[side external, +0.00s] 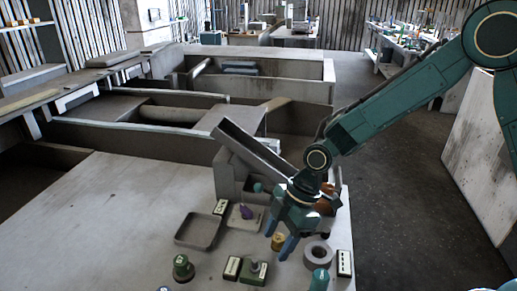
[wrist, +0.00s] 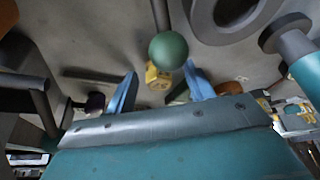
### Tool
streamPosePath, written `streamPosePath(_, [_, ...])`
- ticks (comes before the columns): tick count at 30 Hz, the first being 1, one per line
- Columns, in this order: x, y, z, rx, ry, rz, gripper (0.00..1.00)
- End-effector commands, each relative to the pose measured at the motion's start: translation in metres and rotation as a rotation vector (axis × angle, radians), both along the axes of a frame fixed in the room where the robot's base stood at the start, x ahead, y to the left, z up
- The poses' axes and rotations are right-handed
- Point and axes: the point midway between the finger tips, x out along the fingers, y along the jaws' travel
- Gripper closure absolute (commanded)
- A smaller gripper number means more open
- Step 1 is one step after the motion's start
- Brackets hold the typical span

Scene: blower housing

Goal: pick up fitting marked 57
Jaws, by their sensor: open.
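My gripper (side external: 278,244) hangs over the front right part of the bench with its two blue fingers apart. In the wrist view the fingers (wrist: 161,80) stand to either side of a small yellow piece (wrist: 157,76), which lies beyond them. A green ball on a rod (wrist: 168,50) partly overlaps that piece. The yellow piece also shows close to the fingers in the side view (side external: 278,242). A green knobbed fitting (side external: 182,267) stands front left, and another green fitting (side external: 254,269) sits beside a label block. I cannot read the number 57 on any piece.
A grey ring (side external: 318,254) and a teal cylinder (side external: 319,279) stand right of the gripper. Label blocks (side external: 232,267) (side external: 344,263) lie nearby. A shallow grey tray (side external: 199,231) and a purple piece (side external: 246,211) are to the left. The bench's left side is bare.

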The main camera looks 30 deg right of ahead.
Motion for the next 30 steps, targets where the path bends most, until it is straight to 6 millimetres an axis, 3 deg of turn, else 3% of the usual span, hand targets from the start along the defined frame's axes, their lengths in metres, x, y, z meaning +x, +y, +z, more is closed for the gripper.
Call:
streamPosePath(6, [0.0, 0.0, 0.0, 0.0, 0.0, 0.0, 0.47])
streamPosePath(14, [0.0, 0.0, 0.0, 0.0, 0.0, 0.0, 0.96])
streamPosePath(25, [0.0, 0.0, 0.003, 0.001, -0.001, 0.0, 0.96])
streamPosePath(30, [0.001, 0.0, 0.013, 0.001, -0.003, 0.0, 0.96])
